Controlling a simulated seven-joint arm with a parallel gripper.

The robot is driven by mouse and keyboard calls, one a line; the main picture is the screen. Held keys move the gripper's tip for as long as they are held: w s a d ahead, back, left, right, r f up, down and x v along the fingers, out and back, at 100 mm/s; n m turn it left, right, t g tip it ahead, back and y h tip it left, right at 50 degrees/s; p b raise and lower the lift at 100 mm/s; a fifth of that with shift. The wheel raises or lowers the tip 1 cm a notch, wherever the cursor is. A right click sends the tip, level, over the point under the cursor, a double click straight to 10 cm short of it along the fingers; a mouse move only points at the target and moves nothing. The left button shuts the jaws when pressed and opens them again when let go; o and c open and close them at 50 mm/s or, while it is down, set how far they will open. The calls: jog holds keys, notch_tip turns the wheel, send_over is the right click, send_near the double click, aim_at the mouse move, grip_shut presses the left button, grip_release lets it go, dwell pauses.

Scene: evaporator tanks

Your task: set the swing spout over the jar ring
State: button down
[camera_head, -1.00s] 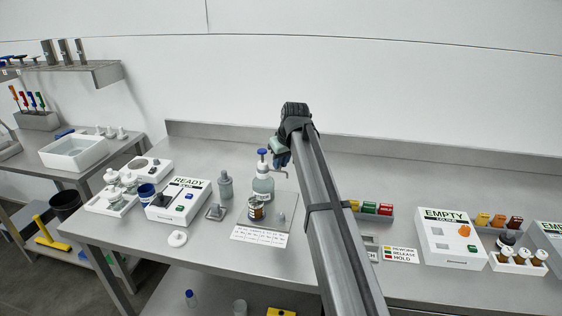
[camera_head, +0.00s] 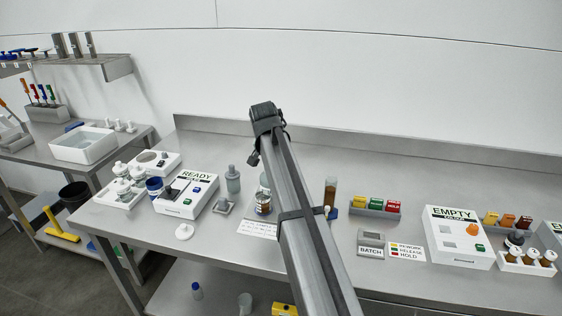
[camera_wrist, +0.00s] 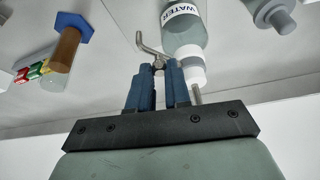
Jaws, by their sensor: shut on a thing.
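In the wrist view, my gripper (camera_wrist: 158,88) has its blue fingers closed around part of a thin metal spout (camera_wrist: 148,46), whose bent end sticks out past the fingertips. A bottle labelled WATER (camera_wrist: 184,30) with a white neck is right beside the fingers. In the head view my arm hides the gripper, the spout and most of that bottle. A small amber jar (camera_head: 263,204) stands just left of my arm. I cannot make out the jar ring for certain.
An amber cylinder (camera_head: 330,190) on a blue base (camera_wrist: 72,28) stands right of my arm. A grey bottle (camera_head: 233,180) and the READY box (camera_head: 187,195) are to the left. The colored label tray (camera_head: 375,207) and EMPTY box (camera_head: 458,240) are to the right.

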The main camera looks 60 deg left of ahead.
jog(key=shift+s+a+m+t+h, duration=0.15)
jog(key=shift+s+a+m+h, duration=0.4)
jog(key=shift+m, duration=0.7)
jog(key=shift+s+a+m+t+h, duration=0.15)
jog(key=shift+s+m+h, duration=0.4)
jog(key=shift+m, duration=0.75)
jog(key=shift+s+a+m+t+h, duration=0.1)
jog(key=shift+s+a+m+h, duration=0.45)
jog(key=shift+m, duration=0.7)
jog(key=shift+s+d+y, duration=0.1)
jog(key=shift+s+y, duration=0.05)
jog(key=shift+y, duration=0.1)
jog(key=c, duration=1.1)
grip_release()
jog(key=shift+o, duration=0.2)
jog(key=shift+r, duration=0.1)
jog(key=v, duration=1.3)
jog(key=shift+s+r, duration=0.2)
